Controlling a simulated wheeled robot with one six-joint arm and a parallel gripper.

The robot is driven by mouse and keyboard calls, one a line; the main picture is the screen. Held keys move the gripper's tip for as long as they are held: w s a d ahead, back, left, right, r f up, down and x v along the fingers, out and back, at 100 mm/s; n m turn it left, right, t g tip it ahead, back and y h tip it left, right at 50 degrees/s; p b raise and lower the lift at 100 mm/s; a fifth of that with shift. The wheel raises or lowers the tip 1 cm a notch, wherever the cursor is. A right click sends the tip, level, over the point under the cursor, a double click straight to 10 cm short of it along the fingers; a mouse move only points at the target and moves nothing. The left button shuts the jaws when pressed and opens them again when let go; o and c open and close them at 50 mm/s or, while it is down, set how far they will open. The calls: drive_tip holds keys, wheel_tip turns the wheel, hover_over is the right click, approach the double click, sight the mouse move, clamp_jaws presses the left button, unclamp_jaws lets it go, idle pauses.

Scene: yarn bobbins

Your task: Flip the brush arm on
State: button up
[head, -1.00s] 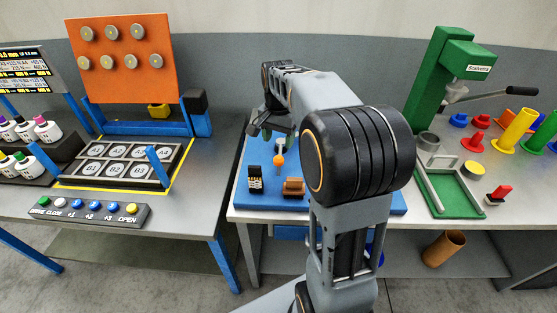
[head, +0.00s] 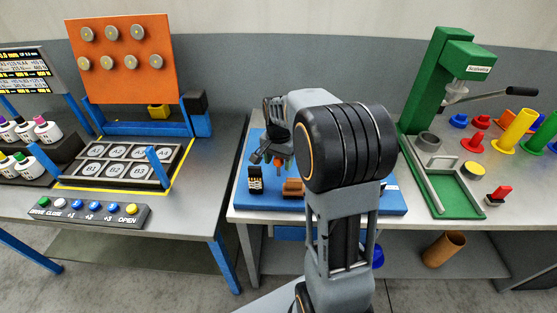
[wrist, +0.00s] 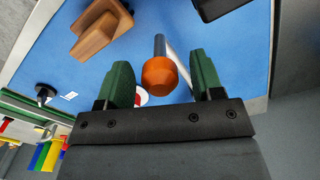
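A lever with a grey rod and an orange knob (wrist: 160,78) stands on the blue board (head: 350,205); I take it for the brush arm. In the wrist view the knob lies between the two green fingers of my gripper (wrist: 163,74), with a gap on each side. My gripper (head: 269,157) is open and empty, low over the board in the head view. There, the orange knob (head: 279,163) shows partly behind the gripper. Its depth relative to the fingertips is hard to tell.
A brown block (head: 293,188) and a black block (head: 254,184) sit on the board near the lever. A green press (head: 440,90) stands to the right. Another table with a button panel (head: 90,210) and orange pegboard (head: 120,45) is to the left.

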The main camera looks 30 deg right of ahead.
clamp_jaws()
idle(0.3)
